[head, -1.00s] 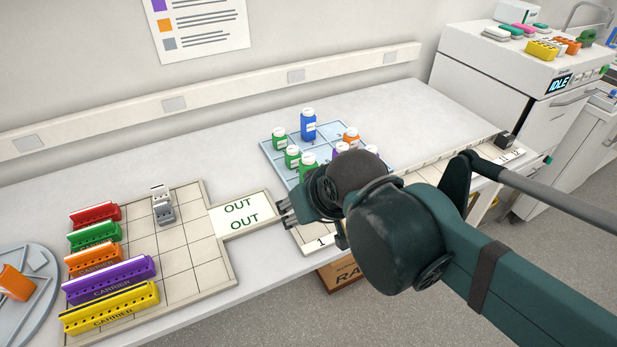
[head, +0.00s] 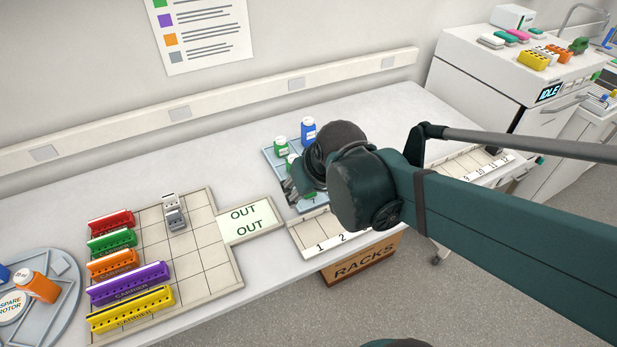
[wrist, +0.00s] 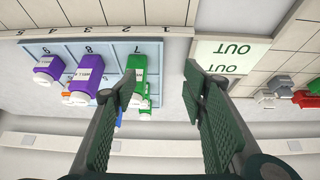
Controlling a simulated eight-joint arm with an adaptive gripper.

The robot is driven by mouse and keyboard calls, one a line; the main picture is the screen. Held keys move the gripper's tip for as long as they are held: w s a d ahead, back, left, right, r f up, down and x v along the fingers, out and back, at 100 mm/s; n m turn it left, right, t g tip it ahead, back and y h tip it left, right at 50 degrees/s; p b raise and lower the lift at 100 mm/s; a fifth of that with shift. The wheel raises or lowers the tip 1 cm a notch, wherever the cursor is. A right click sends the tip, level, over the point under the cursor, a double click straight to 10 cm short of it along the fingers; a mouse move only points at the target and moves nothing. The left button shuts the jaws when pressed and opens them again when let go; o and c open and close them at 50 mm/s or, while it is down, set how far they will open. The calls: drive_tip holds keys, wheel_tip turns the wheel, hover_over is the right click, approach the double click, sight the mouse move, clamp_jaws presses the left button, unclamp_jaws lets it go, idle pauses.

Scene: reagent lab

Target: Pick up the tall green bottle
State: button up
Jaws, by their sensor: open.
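Green bottles with white caps stand on the blue numbered tray (head: 270,153) at its left side. In the head view I see one green bottle (head: 280,148) and part of another (head: 291,160); my arm hides the rest. In the wrist view a green bottle (wrist: 140,65) stands near compartment 7, partly covered by the left finger. I cannot tell for sure which green bottle is the tall one. My gripper (wrist: 160,84) is open and empty, with its left finger overlapping the green in view and its right finger over bare bench. It also shows in the head view (head: 290,190).
A blue bottle (head: 308,130) stands behind the green ones. Two purple bottles (wrist: 84,78) (wrist: 47,68) stand on the tray. The OUT panel (head: 245,219), the carrier grid (head: 205,255) and a numbered rack strip (head: 316,236) lie nearby. Bench behind the tray is clear.

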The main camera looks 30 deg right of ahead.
drive_tip(key=w+d+r+g+p, duration=0.1)
drive_tip(key=w+d+p, duration=0.4)
drive_tip(key=p, duration=0.5)
drive_tip(key=shift+r, duration=0.2)
drive_tip(key=shift+f, duration=0.15)
idle(0.3)
drive_tip(key=shift+w+f+g, duration=0.15)
drive_tip(key=shift+w+f, duration=0.1)
drive_tip(key=shift+f, duration=0.3)
drive_tip(key=shift+w+f+g, duration=0.15)
drive_tip(key=shift+w+f, duration=0.05)
drive_tip(key=shift+f, duration=0.35)
drive_tip(key=shift+b+x, duration=0.55)
drive_tip(key=shift+x, duration=2.05)
drive_tip(key=shift+w, duration=0.15)
drive_tip(key=c, duration=1)
